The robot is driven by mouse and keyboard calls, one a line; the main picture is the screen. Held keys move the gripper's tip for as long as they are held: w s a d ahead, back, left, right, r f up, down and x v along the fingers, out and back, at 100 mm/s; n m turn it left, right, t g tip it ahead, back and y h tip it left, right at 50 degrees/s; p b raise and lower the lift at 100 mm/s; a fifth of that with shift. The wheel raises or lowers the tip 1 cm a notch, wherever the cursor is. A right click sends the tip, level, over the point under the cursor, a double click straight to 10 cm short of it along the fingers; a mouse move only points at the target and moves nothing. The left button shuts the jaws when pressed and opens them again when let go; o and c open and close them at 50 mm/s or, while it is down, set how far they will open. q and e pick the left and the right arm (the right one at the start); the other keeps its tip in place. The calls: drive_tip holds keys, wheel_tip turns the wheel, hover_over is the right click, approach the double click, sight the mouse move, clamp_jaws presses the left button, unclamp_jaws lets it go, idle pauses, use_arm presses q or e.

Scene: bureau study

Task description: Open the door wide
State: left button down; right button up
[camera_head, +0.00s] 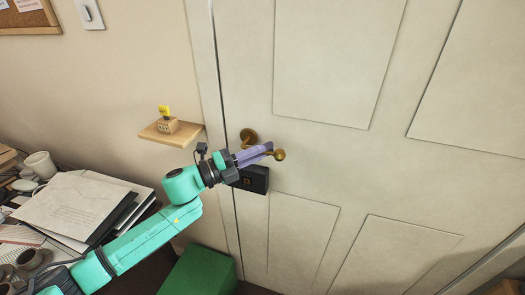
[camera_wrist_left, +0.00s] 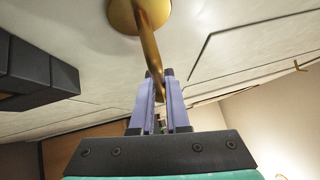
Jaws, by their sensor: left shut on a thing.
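The pale panelled door (camera_head: 330,60) fills the right of the head view. A thin dark line runs down its left edge, and it looks shut or nearly shut. A brass lever handle (camera_head: 279,154) sits near that edge; its round base and bar also show in the left wrist view (camera_wrist_left: 150,45). My left gripper (camera_head: 262,152) reaches in from the left and is shut on the handle's bar. In the left wrist view its two purple fingers (camera_wrist_left: 160,85) close around the bar's end. My right gripper is not in view.
A black box (camera_head: 252,179) is on the door just below the handle. A small wooden shelf (camera_head: 171,132) with a little block and yellow tag juts from the wall. A desk with papers (camera_head: 75,205) stands left, and a green box (camera_head: 200,272) is low beside the door.

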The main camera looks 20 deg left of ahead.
use_arm(q)
drive_tip(key=m+g+y+p, duration=0.1)
drive_tip(key=f+m+y+p, duration=0.1)
drive_tip(key=p, duration=0.1)
drive_tip(key=shift+a+f+m+g, duration=0.15)
drive_tip(key=shift+m+g, duration=0.15)
drive_tip(key=shift+g, duration=0.1)
drive_tip(key=f+m+y+p, duration=0.1)
drive_tip(key=p, duration=0.1)
drive_tip(key=a+f+m+g+y+p, duration=0.1)
drive_tip(key=p, duration=0.2)
drive_tip(key=shift+f+y, duration=0.15)
drive_tip(key=shift+y, duration=0.25)
drive_tip(key=shift+f, duration=0.1)
